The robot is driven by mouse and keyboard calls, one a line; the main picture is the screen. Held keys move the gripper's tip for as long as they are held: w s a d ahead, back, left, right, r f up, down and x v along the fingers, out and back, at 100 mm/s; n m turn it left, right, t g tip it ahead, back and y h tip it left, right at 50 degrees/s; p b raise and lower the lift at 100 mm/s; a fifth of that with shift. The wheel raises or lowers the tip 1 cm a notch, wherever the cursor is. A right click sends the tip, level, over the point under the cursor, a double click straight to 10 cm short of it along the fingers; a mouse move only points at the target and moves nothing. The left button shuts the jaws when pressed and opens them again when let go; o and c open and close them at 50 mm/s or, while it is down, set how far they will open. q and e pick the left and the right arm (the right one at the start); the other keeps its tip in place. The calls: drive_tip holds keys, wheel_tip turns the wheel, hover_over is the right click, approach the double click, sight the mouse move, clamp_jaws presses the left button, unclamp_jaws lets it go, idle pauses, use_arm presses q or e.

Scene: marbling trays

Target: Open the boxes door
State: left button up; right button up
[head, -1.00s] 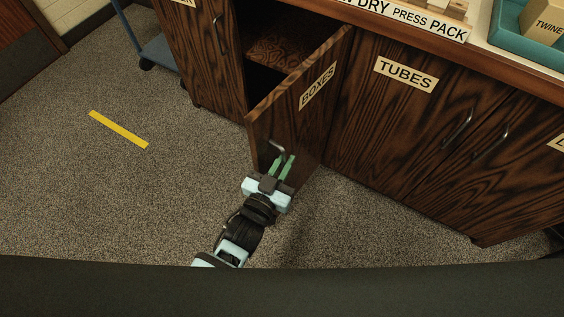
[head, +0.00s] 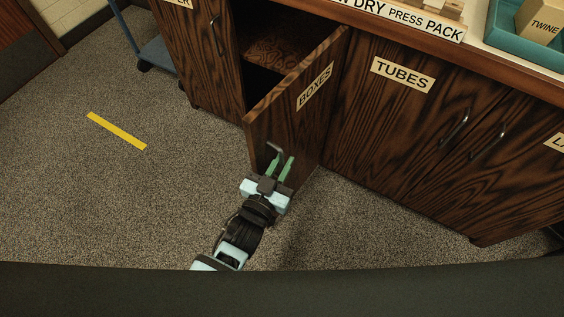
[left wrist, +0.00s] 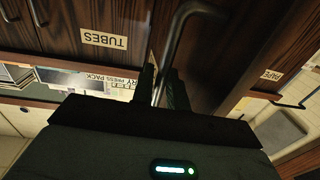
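The dark wood door labelled BOXES (head: 300,118) stands swung well out from the cabinet, with the dark inside showing behind it. Its metal bar handle (head: 274,148) is near the door's free edge. My left gripper (head: 281,160) is at the handle, its green fingers spread apart. In the left wrist view the handle (left wrist: 178,42) runs down between the two dark fingers (left wrist: 162,78). I cannot tell whether either finger touches it. My right gripper is not in view.
The closed TUBES door (head: 390,125) is to the right. An open cabinet compartment with a shelf (head: 280,50) lies behind the BOXES door. A blue cart (head: 158,53) stands at the upper left. The carpet (head: 90,200) is clear on the left, apart from a yellow strip (head: 116,131).

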use_arm(q)
drive_tip(key=v, duration=0.7)
drive_tip(key=shift+s+a+p, duration=0.2)
drive_tip(key=shift+s+p, duration=0.15)
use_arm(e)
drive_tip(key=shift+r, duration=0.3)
